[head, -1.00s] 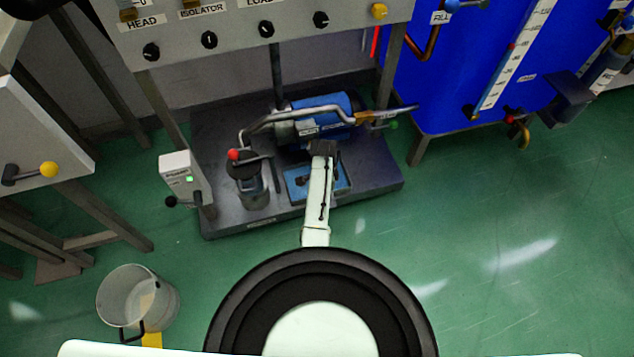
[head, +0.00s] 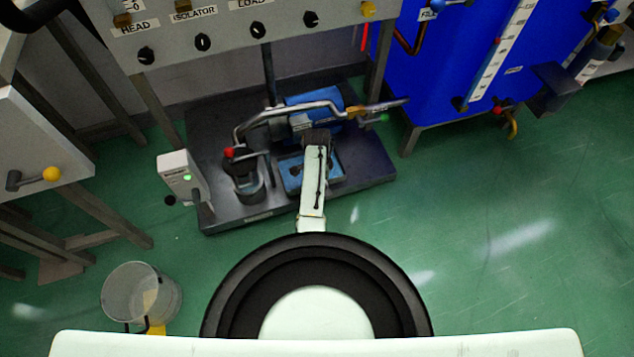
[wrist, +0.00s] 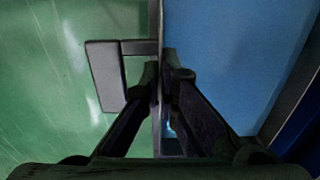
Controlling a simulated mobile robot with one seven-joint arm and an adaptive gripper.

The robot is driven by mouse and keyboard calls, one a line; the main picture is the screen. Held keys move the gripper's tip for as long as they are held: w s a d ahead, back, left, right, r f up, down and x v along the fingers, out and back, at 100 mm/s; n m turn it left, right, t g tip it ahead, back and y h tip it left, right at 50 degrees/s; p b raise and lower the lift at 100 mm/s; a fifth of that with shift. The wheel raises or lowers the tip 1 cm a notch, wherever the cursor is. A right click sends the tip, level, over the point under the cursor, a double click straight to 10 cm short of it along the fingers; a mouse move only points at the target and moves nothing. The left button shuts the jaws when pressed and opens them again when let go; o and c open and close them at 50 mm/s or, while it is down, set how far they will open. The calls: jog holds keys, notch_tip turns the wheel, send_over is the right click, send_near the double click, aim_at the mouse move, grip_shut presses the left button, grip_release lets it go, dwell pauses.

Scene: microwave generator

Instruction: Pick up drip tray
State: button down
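A blue tray, which I take to be the drip tray (head: 290,180), is over the dark base of the rig in the head view, partly covered by my arm. In the wrist view its blue floor (wrist: 235,50) fills the right half. My gripper (wrist: 164,75) has its fingers close together, one on each side of the tray's thin grey edge, and looks shut on it. In the head view my gripper (head: 316,140) is at the tray's far side, its fingertips hidden. I cannot tell for sure whether the tray is clear of the base.
A blue motor (head: 318,103) and bent pipe are just behind the tray. A red-knobbed valve and a dark pot (head: 247,185) stand to its left. A control panel (head: 240,35) overhangs behind. A clear bucket (head: 140,290) is at lower left. The green floor (head: 490,270) at right is clear.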

jog(key=shift+w+r+p, duration=0.1)
jog(key=shift+r+p, duration=0.2)
jog(key=shift+r, duration=0.25)
jog(key=s+d+r+p, duration=0.1)
jog(key=s+p, duration=1.2)
jog(key=s, duration=0.2)
jog(key=shift+s, duration=0.4)
jog(key=shift+d, duration=0.1)
